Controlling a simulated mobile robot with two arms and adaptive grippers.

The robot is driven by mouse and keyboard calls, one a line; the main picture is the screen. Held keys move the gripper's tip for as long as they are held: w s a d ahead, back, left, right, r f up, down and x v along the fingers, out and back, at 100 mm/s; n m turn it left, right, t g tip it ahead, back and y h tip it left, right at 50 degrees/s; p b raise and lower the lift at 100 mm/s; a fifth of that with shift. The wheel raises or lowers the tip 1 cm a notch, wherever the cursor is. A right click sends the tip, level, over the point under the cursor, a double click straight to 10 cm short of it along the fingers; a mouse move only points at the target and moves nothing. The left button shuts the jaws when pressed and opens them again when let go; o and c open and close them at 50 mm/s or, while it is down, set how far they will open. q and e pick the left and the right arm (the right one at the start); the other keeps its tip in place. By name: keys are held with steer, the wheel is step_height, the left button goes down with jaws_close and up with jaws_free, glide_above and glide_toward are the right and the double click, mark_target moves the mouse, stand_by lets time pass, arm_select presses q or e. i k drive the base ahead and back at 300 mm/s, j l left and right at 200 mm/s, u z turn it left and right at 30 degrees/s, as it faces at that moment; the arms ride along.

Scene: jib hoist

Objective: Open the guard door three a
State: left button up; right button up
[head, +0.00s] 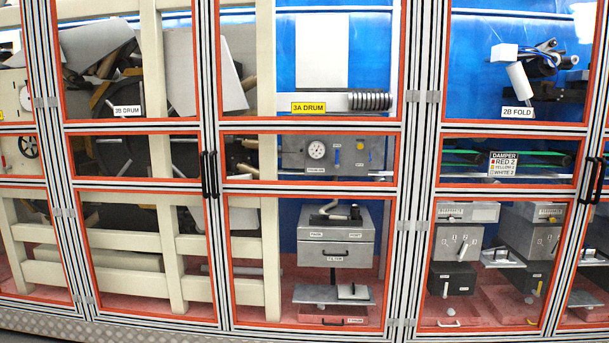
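The guard door with the yellow "3A DRUM" label (309,107) is the tall framed door (311,130) in the middle of the head view. It has three clear panels edged in orange-red, and it looks shut, flush with its neighbours. Two black upright handles sit side by side at its left edge. The right one (214,175) appears to be on this door, and the left one (205,175) on the "3B DRUM" door. Hinges (404,225) show along its right edge. Neither of my grippers is in view.
The "3B DRUM" door (127,111) stands to the left and the "2B FOLD" door (517,112) to the right, both looking shut. Another pair of black handles (592,178) is at the far right. A metal tread strip (130,330) runs along the bottom.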

mark_target(222, 188)
steer(key=i+j, duration=0.3)
steer(key=j, duration=0.15)
steer(key=i+j, duration=0.3)
steer(key=j, duration=0.2)
steer(key=i+j, duration=0.3)
steer(key=j, duration=0.15)
steer(key=i+j, duration=0.3)
steer(key=j, duration=0.15)
